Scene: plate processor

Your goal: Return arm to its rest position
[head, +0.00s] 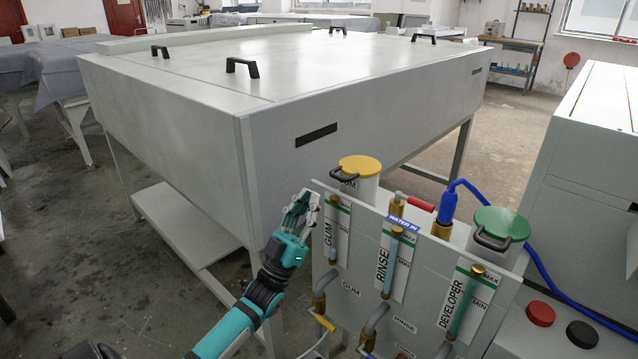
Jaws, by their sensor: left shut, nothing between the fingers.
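My left gripper (301,205) is in the lower middle of the head view, at the end of my teal and black arm. Its fingers are shut and hold nothing. It is close to the upper left corner of the grey panel (360,235), in front of the large white machine; whether it touches the panel I cannot tell. The panel carries labelled tubes for gum, rinse and developer. My right gripper is not in view.
The white machine (270,110) with black handles fills the middle. A yellow-capped gum container (360,167), a red-handled valve (416,202), a blue hose (540,262) and a green-capped container (501,224) stand by the panel. Open floor (120,290) lies at left.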

